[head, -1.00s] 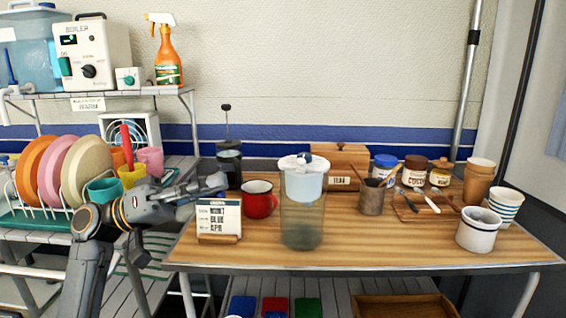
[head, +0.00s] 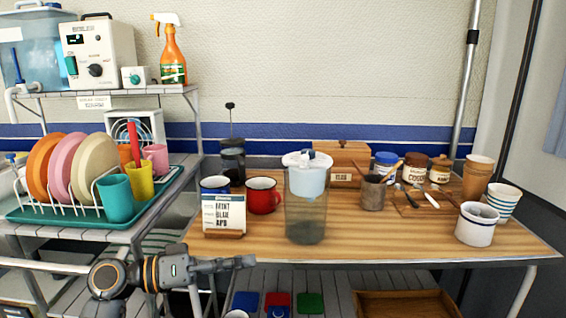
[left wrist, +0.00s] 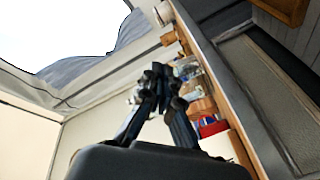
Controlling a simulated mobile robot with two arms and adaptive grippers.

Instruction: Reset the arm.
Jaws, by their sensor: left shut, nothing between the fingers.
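My left arm comes in low at the left in the head view. Its gripper (head: 240,263) points right, just in front of the wooden table's (head: 400,242) front edge and lower than the tabletop. In the left wrist view the gripper's fingers (left wrist: 158,78) are shut together with nothing between them. No object is held. My right gripper is not in view.
A sign card (head: 224,212), red mug (head: 262,195), clear pitcher (head: 305,220) and white cup (head: 477,225) stand on the table. A dish rack (head: 60,212) with plates and cups is left. Coloured items (head: 277,300) and a wooden tray (head: 405,303) lie below.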

